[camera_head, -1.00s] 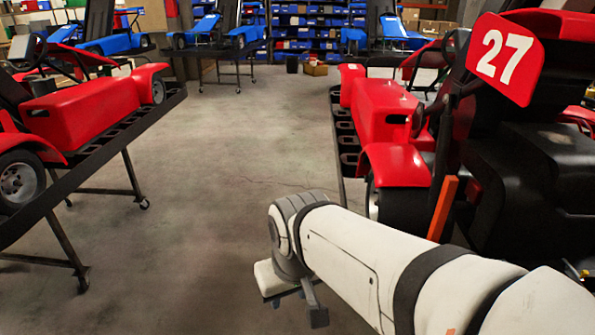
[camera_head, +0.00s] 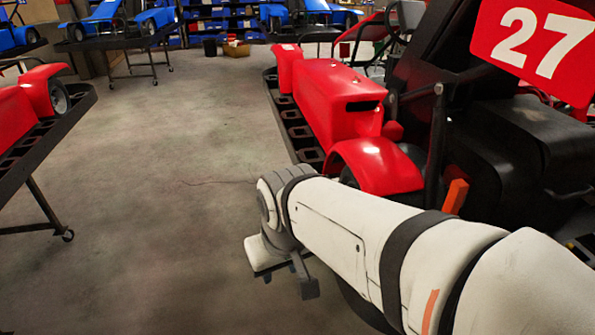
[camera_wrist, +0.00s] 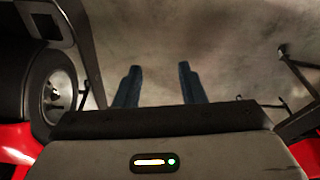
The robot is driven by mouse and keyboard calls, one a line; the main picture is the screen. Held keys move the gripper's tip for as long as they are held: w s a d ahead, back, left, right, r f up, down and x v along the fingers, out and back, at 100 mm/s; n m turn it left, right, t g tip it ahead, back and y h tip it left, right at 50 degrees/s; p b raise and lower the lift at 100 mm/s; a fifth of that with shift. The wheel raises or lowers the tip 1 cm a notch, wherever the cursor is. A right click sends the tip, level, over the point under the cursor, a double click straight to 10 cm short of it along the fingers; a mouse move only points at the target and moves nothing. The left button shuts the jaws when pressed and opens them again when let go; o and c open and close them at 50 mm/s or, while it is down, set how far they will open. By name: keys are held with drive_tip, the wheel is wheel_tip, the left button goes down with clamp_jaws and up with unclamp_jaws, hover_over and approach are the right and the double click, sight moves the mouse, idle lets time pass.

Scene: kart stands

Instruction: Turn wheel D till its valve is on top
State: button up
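A black-tyred wheel (camera_wrist: 40,78) with a grey hub shows at the left edge of the wrist view, partly cut off. No letter is readable, so I cannot tell whether it is wheel D, and its valve cannot be made out. My gripper (camera_wrist: 160,68) points over bare floor, to the right of that wheel, its two dark blue fingers apart with nothing between them. In the head view my gripper (camera_head: 280,262) is low beside the red kart (camera_head: 345,110) numbered 27. My arm hides most of the kart's near side and wheels there.
The kart sits on a dark stand (camera_head: 292,125) with a slotted edge. Another red kart (camera_head: 15,115) on a wheeled stand (camera_head: 50,150) is at the left. Open concrete floor (camera_head: 150,200) lies between them. Blue karts and shelves (camera_head: 220,20) stand at the back.

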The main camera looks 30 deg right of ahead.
drive_tip(key=shift+o, duration=0.6)
drive_tip(key=shift+f, duration=0.1)
drive_tip(key=shift+w+d+f+b, duration=0.2)
drive_tip(key=shift+f+b, duration=0.05)
drive_tip(key=shift+b, duration=0.05)
drive_tip(key=w+d+f+m+g+h+b, duration=0.2)
drive_tip(key=w+d+f+m+h+b, duration=0.2)
drive_tip(key=d, duration=0.3)
drive_tip(key=w+d+f+m+g+h+b, duration=0.2)
drive_tip(key=w+d+f+m+h+b, duration=0.2)
drive_tip(key=d, duration=0.3)
drive_tip(key=w+d+f+m+g+h+b, duration=0.3)
drive_tip(key=w+d+f+m+h+b, duration=0.1)
drive_tip(key=w+d+b, duration=0.1)
drive_tip(key=shift+w+d+f+m+b, duration=0.1)
drive_tip(key=shift+w+d+m+b, duration=0.15)
drive_tip(key=shift+d, duration=0.3)
drive_tip(key=shift+w+d+f+m+b, duration=0.1)
drive_tip(key=shift+d+m+b, duration=0.1)
drive_tip(key=shift+d, duration=0.3)
drive_tip(key=w+d+f+m+h+b, duration=0.35)
drive_tip(key=w+h, duration=0.25)
drive_tip(key=w, duration=0.2)
drive_tip(key=shift+m, duration=0.5)
drive_tip(key=x, duration=0.8)
drive_tip(key=shift+s+r, duration=0.1)
drive_tip(key=shift+r, duration=0.3)
